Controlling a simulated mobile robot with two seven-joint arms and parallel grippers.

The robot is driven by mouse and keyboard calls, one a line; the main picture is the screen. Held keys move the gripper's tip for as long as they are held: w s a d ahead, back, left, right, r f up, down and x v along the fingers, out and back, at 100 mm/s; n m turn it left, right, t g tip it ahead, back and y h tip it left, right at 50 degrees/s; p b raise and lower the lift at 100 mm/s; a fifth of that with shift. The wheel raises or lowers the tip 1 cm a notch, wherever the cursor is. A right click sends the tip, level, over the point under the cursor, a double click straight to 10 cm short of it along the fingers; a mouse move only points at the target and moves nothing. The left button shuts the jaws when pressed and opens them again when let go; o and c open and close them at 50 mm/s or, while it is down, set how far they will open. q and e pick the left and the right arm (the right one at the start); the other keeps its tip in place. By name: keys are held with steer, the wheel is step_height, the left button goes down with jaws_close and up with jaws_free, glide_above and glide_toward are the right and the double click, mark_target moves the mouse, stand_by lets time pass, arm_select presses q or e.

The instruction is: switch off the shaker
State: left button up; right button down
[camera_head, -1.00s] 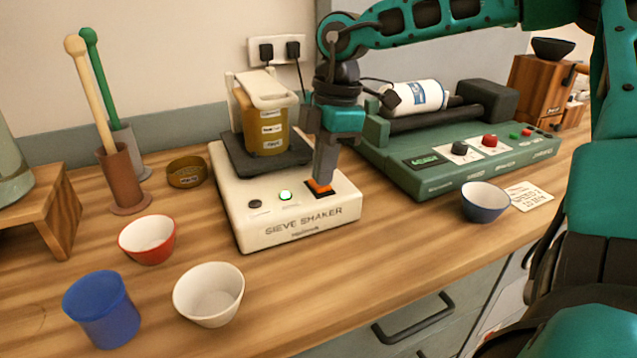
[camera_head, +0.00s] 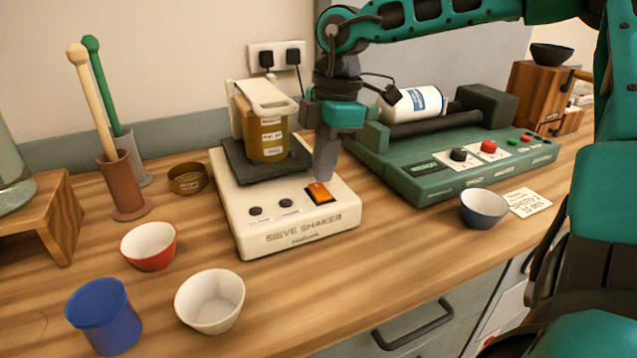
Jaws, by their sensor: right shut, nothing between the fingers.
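The sieve shaker (camera_head: 268,222) is a white box on the wooden bench, left of centre. Its orange rocker switch (camera_head: 319,193) sits at the right of the sloped front panel. Two dark round parts (camera_head: 270,207) lie left of the switch, and no green light shows there. An amber jar (camera_head: 265,128) stands clamped on the shaker's dark platform. My right gripper (camera_head: 323,178) points down with its fingers shut and empty, just behind the orange switch; I cannot tell whether it touches it. My left gripper is not in view.
A green roller machine (camera_head: 460,170) stands close on the right, with a white bottle (camera_head: 418,103) on it. A blue-grey bowl (camera_head: 484,208), a red bowl (camera_head: 149,246), a white bowl (camera_head: 210,301) and a blue cup (camera_head: 104,317) stand around. The front bench is clear right of the white bowl.

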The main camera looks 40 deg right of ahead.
mark_target(324, 195)
step_height(324, 195, up, 4)
steer(key=shift+r+p, duration=0.2)
steer(key=shift+p, duration=0.85)
